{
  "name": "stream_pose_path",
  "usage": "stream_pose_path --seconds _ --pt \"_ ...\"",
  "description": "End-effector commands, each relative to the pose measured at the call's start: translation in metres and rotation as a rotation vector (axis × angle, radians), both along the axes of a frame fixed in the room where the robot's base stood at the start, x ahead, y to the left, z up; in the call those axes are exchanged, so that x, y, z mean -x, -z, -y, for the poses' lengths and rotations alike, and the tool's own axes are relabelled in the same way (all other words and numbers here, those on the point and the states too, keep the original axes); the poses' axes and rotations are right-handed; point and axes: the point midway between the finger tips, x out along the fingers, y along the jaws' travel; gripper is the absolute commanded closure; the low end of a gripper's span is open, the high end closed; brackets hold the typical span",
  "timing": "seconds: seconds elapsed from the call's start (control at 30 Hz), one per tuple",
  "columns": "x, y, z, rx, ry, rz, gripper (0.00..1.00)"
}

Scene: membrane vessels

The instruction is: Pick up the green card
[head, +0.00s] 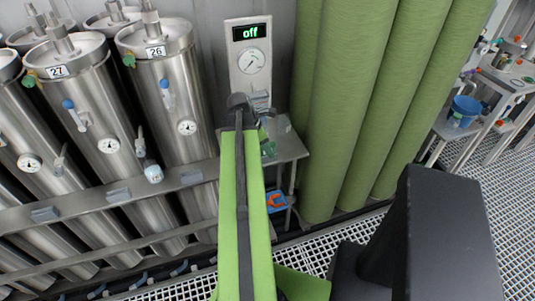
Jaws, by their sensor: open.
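My gripper (266,110) shows small and dark beyond the far end of my green arm, in front of the lower edge of the grey gauge panel. Its jaws are open, and I see nothing held in them, though the arm hides part of them. A small green item (268,149) lies on the small grey table (288,146) just below the gripper in the picture. It may be the green card, but it is too small and partly hidden to be sure. The gripper appears apart from it.
Steel vessels (180,100) with gauges and valves stand at left behind a metal rail (110,195). The gauge panel (248,75) reads "off". Tall green cylinders (345,100) stand right of the table. A blue container (277,202) sits underneath. A bench with a blue bucket (466,108) is far right.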

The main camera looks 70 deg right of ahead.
Motion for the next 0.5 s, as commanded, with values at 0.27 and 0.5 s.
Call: stream_pose_path --seconds 0.27,0.5 --pt "0.0001 -0.0012 -0.0001 0.0 0.001 0.0 0.85" --pt "0.0003 -0.0012 0.0 0.0 0.001 0.0 1.0"
